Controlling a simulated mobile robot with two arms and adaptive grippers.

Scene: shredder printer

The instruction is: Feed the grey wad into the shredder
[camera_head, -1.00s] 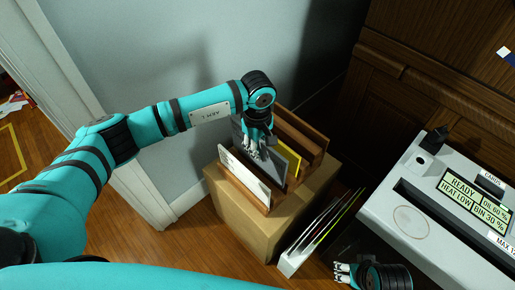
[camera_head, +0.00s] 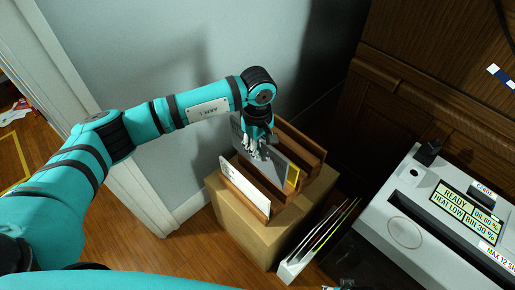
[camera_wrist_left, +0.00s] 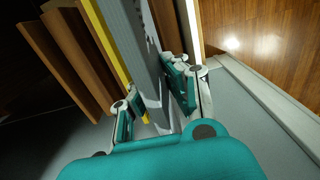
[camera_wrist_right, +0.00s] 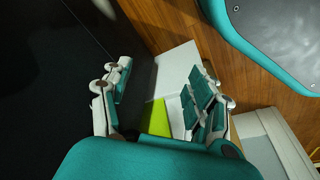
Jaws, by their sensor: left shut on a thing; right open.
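The grey wad (camera_head: 276,167) is a flat upright stack in the wooden rack (camera_head: 246,187). My left gripper (camera_head: 258,148) is shut on its upper edge from above. In the left wrist view the wad (camera_wrist_left: 143,45) runs between the fingers (camera_wrist_left: 155,105). Its lower part is hidden by the rack's front, so I cannot tell whether it touches the bottom. The shredder (camera_head: 385,215) is the pale machine at the right, with a dark long slot (camera_head: 450,218) and a lit display (camera_head: 465,213). My right gripper (camera_wrist_right: 160,105) is open and empty, barely showing at the head view's bottom edge.
A white wad (camera_head: 232,172) stands at the rack's front and a yellow one (camera_head: 294,174) behind the grey. The rack sits on a cardboard box (camera_head: 235,215). A pale holder with thin upright sheets (camera_head: 295,262) stands between box and shredder. A wooden cabinet (camera_head: 425,75) is behind.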

